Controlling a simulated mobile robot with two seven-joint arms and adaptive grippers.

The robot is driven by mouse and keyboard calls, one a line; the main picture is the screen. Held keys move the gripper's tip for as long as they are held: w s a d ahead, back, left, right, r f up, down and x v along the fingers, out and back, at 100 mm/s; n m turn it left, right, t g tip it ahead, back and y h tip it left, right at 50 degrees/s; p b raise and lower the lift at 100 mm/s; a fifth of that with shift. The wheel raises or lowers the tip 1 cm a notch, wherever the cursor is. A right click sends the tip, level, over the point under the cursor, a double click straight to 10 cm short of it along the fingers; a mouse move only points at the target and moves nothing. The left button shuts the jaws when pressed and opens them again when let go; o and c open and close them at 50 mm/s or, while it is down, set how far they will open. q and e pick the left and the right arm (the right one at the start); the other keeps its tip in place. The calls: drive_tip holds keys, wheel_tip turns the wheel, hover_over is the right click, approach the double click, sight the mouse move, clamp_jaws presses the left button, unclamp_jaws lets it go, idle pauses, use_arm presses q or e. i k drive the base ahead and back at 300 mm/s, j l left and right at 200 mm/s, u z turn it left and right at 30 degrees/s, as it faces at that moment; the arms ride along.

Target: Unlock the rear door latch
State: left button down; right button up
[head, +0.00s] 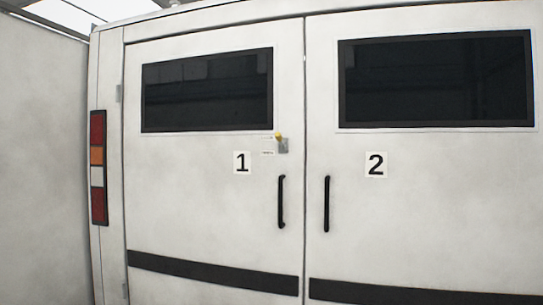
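The rear of a white vehicle fills the view, with a left door (190,200) marked 1 and a right door (430,220) marked 2. Both doors look closed. A small latch (283,146) with a grey plate and a yellow knob (279,136) sits on door 1, near its right edge, above the handle. Small labels lie to its left, too small to read. A black vertical handle (281,202) is below the latch, and another black handle (326,204) is on door 2. Neither of my grippers is in view.
Each door has a dark window, left (207,90) and right (436,80). A tail light (98,168) is on the vehicle's left edge. A grey wall (40,170) stands at the far left. Nothing stands in front of the doors in view.

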sight(278, 137)
drive_tip(key=i+j+z, duration=0.25)
drive_tip(key=i+j, duration=0.25)
drive_tip(key=j, duration=0.25)
drive_tip(key=i+j+z, duration=0.15)
drive_tip(key=j, duration=0.25)
drive_tip(key=i+j+z, duration=0.15)
drive_tip(key=j, duration=0.3)
drive_tip(key=i+j+z, duration=0.15)
drive_tip(key=i+j, duration=0.15)
drive_tip(key=j, duration=0.15)
drive_tip(key=i+j+z, duration=0.1)
drive_tip(key=j, duration=0.4)
drive_tip(key=i+j+z, duration=0.15)
drive_tip(key=j, duration=0.3)
drive_tip(key=i+j+z, duration=0.15)
drive_tip(key=j, duration=0.35)
